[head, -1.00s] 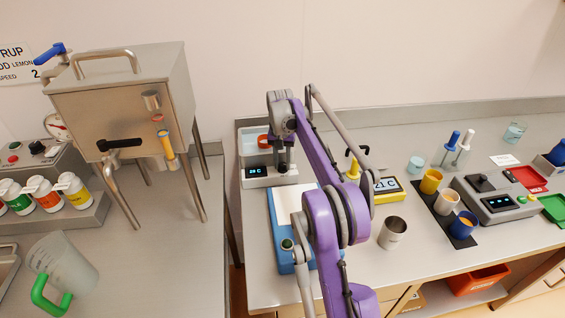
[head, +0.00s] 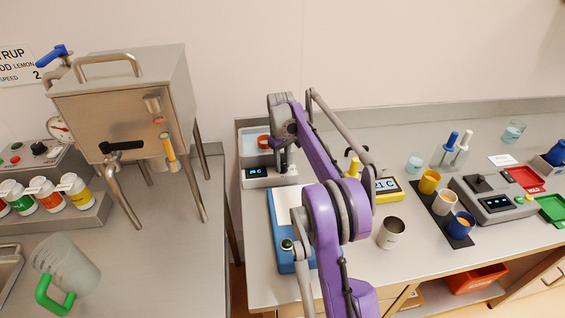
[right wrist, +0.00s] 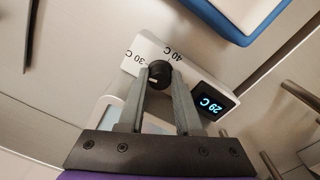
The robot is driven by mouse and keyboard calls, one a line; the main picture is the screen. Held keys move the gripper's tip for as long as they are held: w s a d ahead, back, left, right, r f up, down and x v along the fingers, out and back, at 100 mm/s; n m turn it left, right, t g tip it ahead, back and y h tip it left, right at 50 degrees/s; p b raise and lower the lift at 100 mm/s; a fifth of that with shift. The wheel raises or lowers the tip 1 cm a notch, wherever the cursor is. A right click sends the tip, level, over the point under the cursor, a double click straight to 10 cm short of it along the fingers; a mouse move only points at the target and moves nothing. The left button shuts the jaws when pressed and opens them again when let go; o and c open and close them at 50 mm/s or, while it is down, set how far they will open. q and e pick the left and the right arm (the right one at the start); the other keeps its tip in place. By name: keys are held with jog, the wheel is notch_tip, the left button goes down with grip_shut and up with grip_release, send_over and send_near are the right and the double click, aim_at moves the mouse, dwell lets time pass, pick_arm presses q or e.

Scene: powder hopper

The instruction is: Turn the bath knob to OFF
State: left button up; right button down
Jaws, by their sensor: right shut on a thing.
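The bath knob (right wrist: 159,74) is a small black dial on the white front of the water bath, with "30 C" and "40 C" printed beside it. A small pale mark on it faces my palm; no OFF label is visible. My right gripper (right wrist: 161,80) is shut on the knob, one finger on each side. The bath's display (right wrist: 210,104) is lit and seems to read 29 C. In the head view, the water bath (head: 256,183) stands at the back left of the right bench, with my right gripper (head: 284,167) at its front covering the knob. My left gripper is not in view.
A yellow device (head: 388,187) and a metal cup (head: 391,232) stand to the right. A steel hopper (head: 125,100) on legs stands left, across a gap between benches.

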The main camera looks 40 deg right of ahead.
jog(key=shift+n, duration=1.3)
jog(key=c, duration=0.6)
grip_release()
